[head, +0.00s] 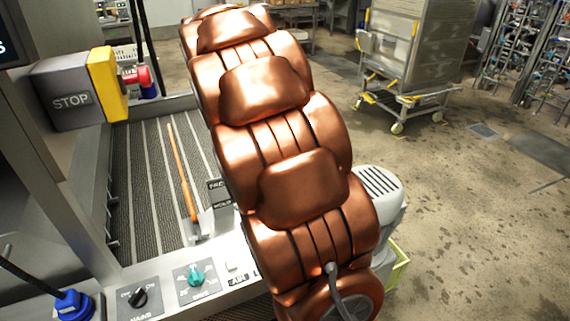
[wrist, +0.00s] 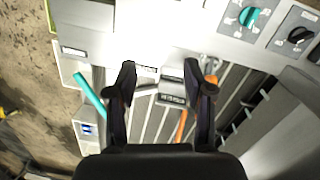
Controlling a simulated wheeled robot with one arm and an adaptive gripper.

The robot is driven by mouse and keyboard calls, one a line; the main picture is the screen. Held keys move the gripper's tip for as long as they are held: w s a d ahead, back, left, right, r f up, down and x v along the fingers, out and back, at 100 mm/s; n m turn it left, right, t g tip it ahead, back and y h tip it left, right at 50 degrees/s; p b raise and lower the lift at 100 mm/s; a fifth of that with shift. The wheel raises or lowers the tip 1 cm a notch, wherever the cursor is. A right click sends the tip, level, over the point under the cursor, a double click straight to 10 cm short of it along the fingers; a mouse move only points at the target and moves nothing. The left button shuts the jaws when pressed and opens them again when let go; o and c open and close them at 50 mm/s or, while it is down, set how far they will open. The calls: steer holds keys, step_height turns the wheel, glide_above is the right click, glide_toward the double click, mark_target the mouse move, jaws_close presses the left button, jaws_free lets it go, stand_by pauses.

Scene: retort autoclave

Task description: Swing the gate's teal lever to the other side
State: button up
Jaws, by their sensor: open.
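The teal lever (wrist: 88,94) shows in the wrist view, left of my gripper. It is a slanted bar, with its upper end leaning to the left. My gripper (wrist: 160,75) is open and empty. Its two dark fingers are spread over the panel edge and the grooved bed, and the lever lies outside them, apart from the left finger. In the head view my copper arm covers the middle, and I see neither the teal lever nor my gripper there.
A teal knob (head: 196,276) and black knob (head: 139,297) sit on the front panel. A STOP box (head: 72,100) is at left. Open floor lies at right.

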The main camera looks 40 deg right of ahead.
steer(key=w+d+f+n, duration=0.1)
steer(key=w+d+f, duration=0.2)
steer(key=d, duration=0.5)
steer(key=w+d+f+n, duration=0.1)
steer(key=w+d+f, duration=0.3)
steer(key=d, duration=0.5)
steer(key=w+d+f+t, duration=0.1)
steer(key=w+d+f, duration=0.3)
steer(key=d, duration=0.5)
steer(key=shift+w+f+n, duration=0.1)
steer(key=shift+w+n, duration=0.3)
steer(key=shift+w, duration=0.65)
steer(key=shift+d+f+y, duration=0.3)
steer(key=shift+d+f, duration=0.2)
steer(key=shift+d, duration=0.05)
steer(key=shift+f+p, duration=1.1)
steer(key=shift+f, duration=2.7)
jaws_close()
